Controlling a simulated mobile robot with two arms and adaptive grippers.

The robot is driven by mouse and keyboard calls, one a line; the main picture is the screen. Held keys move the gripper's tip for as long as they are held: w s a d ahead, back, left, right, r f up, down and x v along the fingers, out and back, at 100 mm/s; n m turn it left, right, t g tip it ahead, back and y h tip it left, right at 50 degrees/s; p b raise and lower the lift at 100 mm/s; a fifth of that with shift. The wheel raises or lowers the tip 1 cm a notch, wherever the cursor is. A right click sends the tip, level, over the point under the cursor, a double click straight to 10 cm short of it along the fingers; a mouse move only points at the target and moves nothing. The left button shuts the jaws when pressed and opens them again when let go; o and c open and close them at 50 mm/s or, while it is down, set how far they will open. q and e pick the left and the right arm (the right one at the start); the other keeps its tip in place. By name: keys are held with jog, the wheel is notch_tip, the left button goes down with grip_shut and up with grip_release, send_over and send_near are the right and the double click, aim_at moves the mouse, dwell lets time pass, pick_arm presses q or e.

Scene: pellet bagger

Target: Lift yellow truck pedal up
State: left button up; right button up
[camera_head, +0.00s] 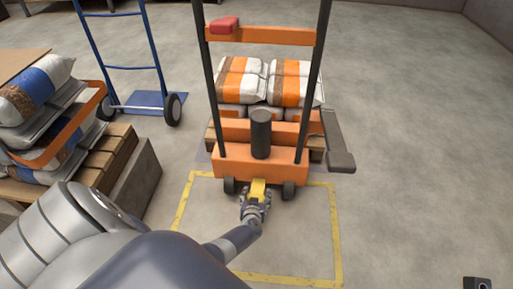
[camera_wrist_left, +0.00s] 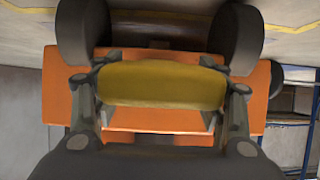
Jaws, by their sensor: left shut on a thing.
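The yellow pedal (camera_head: 258,187) sticks out low at the front of the orange truck (camera_head: 236,160), between its two small dark wheels. My left gripper (camera_head: 255,200) reaches it from the near side, and its fingers are shut on the pedal. In the left wrist view the yellow pedal (camera_wrist_left: 162,86) lies across between the two fingertips (camera_wrist_left: 160,92), with a finger at each end. The truck's orange body and dark wheels show behind it.
Bags with orange bands (camera_head: 290,85) sit on a pallet behind the truck. A blue hand truck (camera_head: 150,97) stands at the back left. Stacked bags on a pallet (camera_head: 95,178) are at the left. Yellow floor lines (camera_head: 337,235) frame clear floor.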

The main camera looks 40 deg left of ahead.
pick_arm(q)
jog(key=shift+w+a+r+p, duration=0.15)
jog(key=shift+w+r+p, duration=0.2)
jog(key=shift+r, duration=0.3)
jog(key=shift+w+a+r, duration=0.1)
jog(key=shift+r, duration=0.1)
jog(key=o, duration=1.5)
jog(key=shift+f, duration=0.1)
jog(key=shift+s+f, duration=0.15)
jog(key=shift+s, duration=0.1)
jog(key=shift+s+d, duration=0.2)
jog(key=shift+d, duration=0.25)
jog(key=shift+v, duration=3.4)
jog(key=shift+a, duration=0.1)
